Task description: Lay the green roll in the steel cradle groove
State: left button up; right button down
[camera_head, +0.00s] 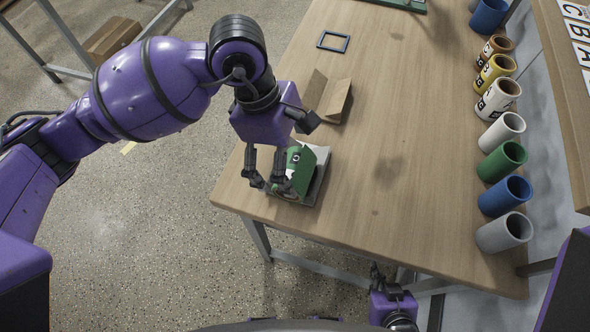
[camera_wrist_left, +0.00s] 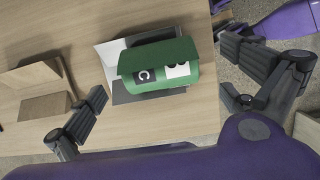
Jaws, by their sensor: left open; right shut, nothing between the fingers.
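The green roll (camera_head: 300,160) lies on its side on the grey steel cradle (camera_head: 318,180) near the table's left front corner. In the left wrist view the roll (camera_wrist_left: 160,66) has a black label and a white label, and it rests over the cradle (camera_wrist_left: 110,52), whose groove it mostly hides. My left gripper (camera_head: 268,182) is open just above the roll. In the wrist view its fingers stand apart on either side of the roll, with gaps visible. My right gripper (camera_head: 385,280) is shut and empty, low beyond the table's front edge.
A wooden V-shaped block (camera_head: 328,97) and a dark square frame (camera_head: 333,41) lie farther back on the table (camera_head: 410,150). Several upright coloured rolls, including another green one (camera_head: 502,160), line the right edge below a shelf. The table's middle is clear.

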aim_at(295, 167)
pick_arm(q)
jog(key=x, duration=0.3)
jog(key=shift+d+f, duration=0.2)
jog(key=shift+f, duration=0.15)
jog(key=shift+c, duration=1.2)
jog(key=c, duration=1.2)
pick_arm(e)
jog(key=shift+w+a+r, duration=0.1)
jog(key=shift+w+r, duration=0.4)
jog(key=shift+w, duration=0.25)
pick_arm(q)
jog(key=shift+r, duration=0.1)
